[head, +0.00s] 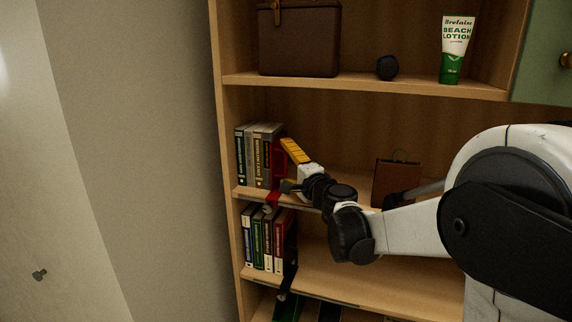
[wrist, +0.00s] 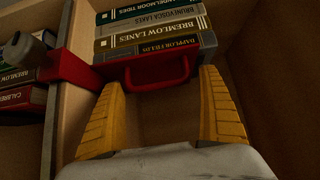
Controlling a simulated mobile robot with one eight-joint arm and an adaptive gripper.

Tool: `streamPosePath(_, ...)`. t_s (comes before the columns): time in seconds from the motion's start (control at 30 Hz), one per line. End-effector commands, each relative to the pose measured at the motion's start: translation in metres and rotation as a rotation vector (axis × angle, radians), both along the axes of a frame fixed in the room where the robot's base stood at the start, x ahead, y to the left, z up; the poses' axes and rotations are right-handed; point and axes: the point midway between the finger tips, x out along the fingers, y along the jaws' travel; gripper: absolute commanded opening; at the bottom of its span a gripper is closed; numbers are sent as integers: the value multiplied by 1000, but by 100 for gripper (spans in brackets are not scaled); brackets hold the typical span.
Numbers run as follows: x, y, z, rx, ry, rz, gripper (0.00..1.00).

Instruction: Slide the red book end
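The red book end (head: 279,158) stands against the right side of a row of books (head: 258,150) on the middle shelf. Part of it hangs at the shelf's front edge. In the wrist view the red book end (wrist: 88,72) lies across the end of the row of books (wrist: 150,35), with a red loop handle facing me. My gripper (head: 287,150) is at the right of the book end. In the wrist view its two yellow fingers (wrist: 160,82) are wide apart, one on each side of the handle. I cannot tell whether either finger touches the red part.
A brown case (head: 396,181) stands farther right on the middle shelf. The lower shelf has books (head: 262,240) and a black book end (head: 290,258). Above are a large brown box (head: 298,40), a dark ball (head: 387,67) and a lotion tube (head: 455,50). The bookcase side wall is left.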

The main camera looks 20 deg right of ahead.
Motion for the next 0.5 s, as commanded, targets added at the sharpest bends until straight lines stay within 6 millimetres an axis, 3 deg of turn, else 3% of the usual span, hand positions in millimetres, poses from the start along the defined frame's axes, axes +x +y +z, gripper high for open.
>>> streamPosePath(0.27, -4, -1, -1, -1, 0, 1, 89)
streamPosePath(0.5, -47, -9, -1, -1, 0, -1, 89)
